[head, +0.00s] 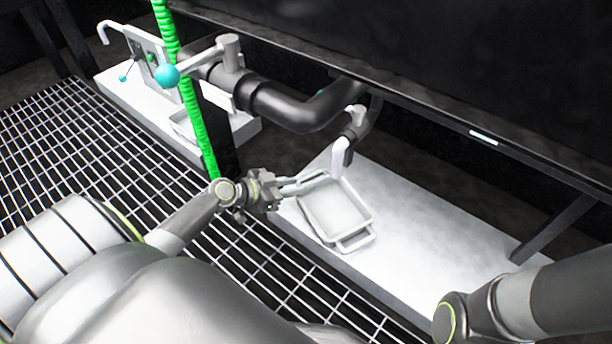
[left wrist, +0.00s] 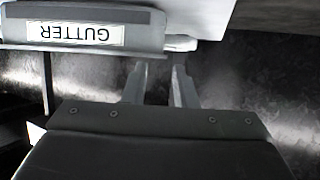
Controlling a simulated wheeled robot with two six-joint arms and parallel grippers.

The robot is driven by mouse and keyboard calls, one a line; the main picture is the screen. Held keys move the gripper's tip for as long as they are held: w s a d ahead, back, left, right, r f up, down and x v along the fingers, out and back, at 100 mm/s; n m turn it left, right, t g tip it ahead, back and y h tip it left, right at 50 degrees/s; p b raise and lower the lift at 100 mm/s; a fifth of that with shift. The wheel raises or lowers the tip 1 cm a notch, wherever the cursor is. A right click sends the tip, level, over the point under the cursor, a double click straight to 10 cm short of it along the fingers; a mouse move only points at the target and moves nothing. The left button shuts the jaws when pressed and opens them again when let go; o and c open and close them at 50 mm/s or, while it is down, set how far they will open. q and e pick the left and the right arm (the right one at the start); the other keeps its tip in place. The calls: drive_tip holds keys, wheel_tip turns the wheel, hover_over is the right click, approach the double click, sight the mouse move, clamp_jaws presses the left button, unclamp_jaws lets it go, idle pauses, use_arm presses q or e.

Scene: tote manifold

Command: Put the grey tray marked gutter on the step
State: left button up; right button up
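The grey tray (head: 364,222) is shallow, with a loop handle at its near end, and appears over the white slab on the right (head: 440,245). In the left wrist view the tray (left wrist: 20,32) shows an upside-down GUTTER label on its wall. My left gripper (head: 322,178) is at the tray's left end. In the left wrist view its fingers (left wrist: 158,70) stand apart with a gap between them, close to a pale handle part (left wrist: 181,44). I cannot tell whether they touch it. My right arm shows at lower right, but its gripper is out of view. Which surface is the step is not marked.
A pale down-turned spout (head: 341,155) hangs close by the tray's far end. A dark pipe (head: 300,110) and a green hose (head: 190,90) stand left of it. Another tray (head: 183,124) sits on the left white slab (head: 130,92). The right slab's right part is clear.

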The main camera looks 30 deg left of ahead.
use_arm(q)
drive_tip(key=v, duration=0.4)
drive_tip(key=shift+s+a+r+p, duration=0.1)
drive_tip(key=shift+s+p, duration=0.05)
drive_tip(key=shift+p, duration=0.2)
drive_tip(key=shift+s+a+r, duration=0.1)
drive_tip(key=shift+s, duration=0.2)
